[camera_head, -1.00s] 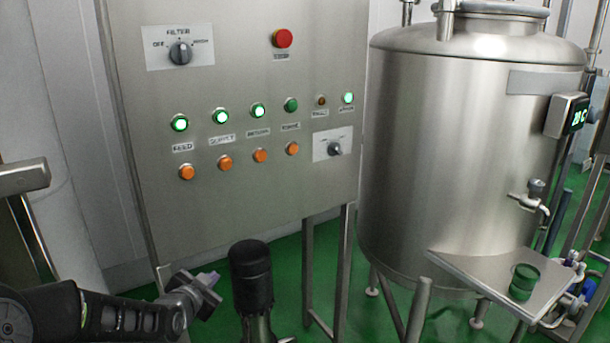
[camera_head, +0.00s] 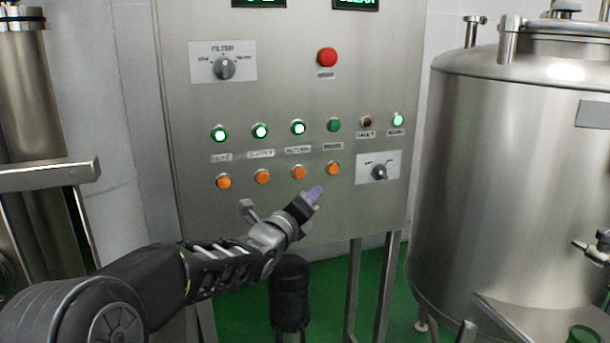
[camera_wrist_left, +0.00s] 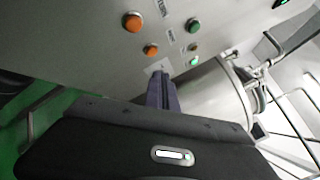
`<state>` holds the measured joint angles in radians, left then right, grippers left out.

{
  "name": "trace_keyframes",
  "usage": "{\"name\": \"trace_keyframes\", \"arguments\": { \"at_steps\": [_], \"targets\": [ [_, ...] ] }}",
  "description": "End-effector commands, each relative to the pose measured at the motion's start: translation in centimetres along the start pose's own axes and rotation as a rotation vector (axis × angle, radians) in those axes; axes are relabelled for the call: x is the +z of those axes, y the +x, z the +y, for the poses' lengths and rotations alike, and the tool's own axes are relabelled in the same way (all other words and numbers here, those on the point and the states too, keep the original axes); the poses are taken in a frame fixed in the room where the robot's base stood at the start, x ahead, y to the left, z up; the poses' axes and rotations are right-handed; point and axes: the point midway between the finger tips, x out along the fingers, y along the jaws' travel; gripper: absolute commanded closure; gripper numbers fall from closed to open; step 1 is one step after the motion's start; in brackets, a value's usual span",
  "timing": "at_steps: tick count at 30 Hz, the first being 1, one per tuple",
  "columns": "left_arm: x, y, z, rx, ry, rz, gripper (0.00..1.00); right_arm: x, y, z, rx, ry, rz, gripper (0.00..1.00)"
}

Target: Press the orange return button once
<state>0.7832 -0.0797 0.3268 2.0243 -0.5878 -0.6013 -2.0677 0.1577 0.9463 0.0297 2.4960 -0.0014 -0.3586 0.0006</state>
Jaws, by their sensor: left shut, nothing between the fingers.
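The orange return button (camera_head: 299,172) is the third from the left in a row of orange buttons on the steel panel, below the lit green return lamp (camera_head: 298,128). It appears to be the larger, nearer orange button (camera_wrist_left: 132,21) in the left wrist view. My left gripper (camera_head: 314,193) is shut and empty, its purple-grey fingertips below and slightly right of that button, between it and the fourth orange button (camera_head: 333,168). In the left wrist view the shut fingers (camera_wrist_left: 160,88) point toward the panel. I cannot tell their distance from it. My right gripper is not in view.
Other orange buttons (camera_head: 262,177) sit close to the left. A selector switch (camera_head: 379,172) is to the right, a filter knob (camera_head: 224,68) and red stop button (camera_head: 327,57) above. A steel tank (camera_head: 500,180) stands right, a black-topped cylinder (camera_head: 290,290) below the panel.

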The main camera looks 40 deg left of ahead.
Motion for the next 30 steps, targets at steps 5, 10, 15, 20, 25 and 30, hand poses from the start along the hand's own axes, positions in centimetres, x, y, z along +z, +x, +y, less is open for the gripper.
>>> {"name": "trace_keyframes", "arguments": {
  "at_steps": [5, 10, 15, 20, 25, 30],
  "targets": [
    [-0.1, 0.0, 0.0, 0.001, -0.002, 0.001, 1.00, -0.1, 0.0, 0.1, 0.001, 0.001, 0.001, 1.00],
    [0.1, 0.1, 0.1, 0.001, -0.003, 0.001, 1.00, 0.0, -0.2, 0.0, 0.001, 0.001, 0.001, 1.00],
    [0.6, 0.7, 0.4, 0.004, -0.005, 0.002, 1.00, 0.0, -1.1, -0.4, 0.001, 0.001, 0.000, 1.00],
    [1.6, 1.9, 1.1, 0.004, -0.006, 0.002, 1.00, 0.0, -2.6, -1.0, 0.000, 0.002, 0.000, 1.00],
    [2.8, 3.5, 2.1, 0.003, -0.007, 0.003, 1.00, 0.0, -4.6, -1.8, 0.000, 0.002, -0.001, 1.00],
    [3.4, 4.9, 3.6, 0.000, -0.004, 0.001, 1.00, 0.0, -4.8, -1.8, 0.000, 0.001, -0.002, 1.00]
  ]
}}
